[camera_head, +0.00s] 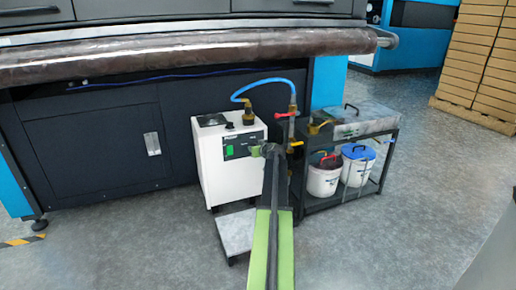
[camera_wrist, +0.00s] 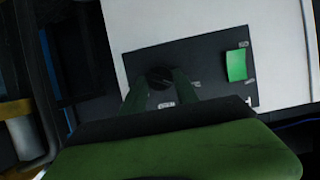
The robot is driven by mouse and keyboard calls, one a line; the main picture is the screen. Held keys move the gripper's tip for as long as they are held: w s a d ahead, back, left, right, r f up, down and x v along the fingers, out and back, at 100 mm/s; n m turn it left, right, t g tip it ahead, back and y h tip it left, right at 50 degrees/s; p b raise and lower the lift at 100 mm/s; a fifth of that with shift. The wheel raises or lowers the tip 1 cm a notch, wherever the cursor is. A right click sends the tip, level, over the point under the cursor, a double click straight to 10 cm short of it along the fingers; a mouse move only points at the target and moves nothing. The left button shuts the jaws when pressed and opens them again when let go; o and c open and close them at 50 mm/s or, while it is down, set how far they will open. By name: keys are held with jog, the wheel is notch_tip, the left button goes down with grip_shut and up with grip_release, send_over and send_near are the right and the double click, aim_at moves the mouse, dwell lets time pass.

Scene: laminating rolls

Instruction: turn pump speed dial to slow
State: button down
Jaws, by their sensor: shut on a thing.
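The white pump box (camera_head: 208,165) stands on the floor in front of the dark machine, with a dark control panel on its front. The panel (camera_wrist: 205,68) also shows in the wrist view, with a black round dial (camera_wrist: 160,77) and a green square (camera_wrist: 237,66) on it. My gripper (camera_wrist: 161,88) has one finger on each side of the dial and is shut on it. In the head view my gripper (camera_head: 267,150) is at the right part of the panel and hides the dial. The dial's pointer and most of its markings are too dark and small to read.
A blue hose (camera_head: 262,82) runs from the pump's top to a pipe with a red-handled valve (camera_head: 283,115). A black shelf cart (camera_head: 345,202) with two buckets stands close to the right. A small grey step (camera_head: 237,232) is below the pump. The floor at left front is clear.

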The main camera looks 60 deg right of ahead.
jog(key=shift+w, duration=0.1)
dwell(0.4)
jog(key=c, duration=0.9)
grip_release()
jog(key=shift+c, duration=0.2)
jog(key=p+v, duration=0.6)
jog(key=v, duration=1.1)
jog(key=shift+a+r+p, duration=0.1)
jog(key=shift+p, duration=0.25)
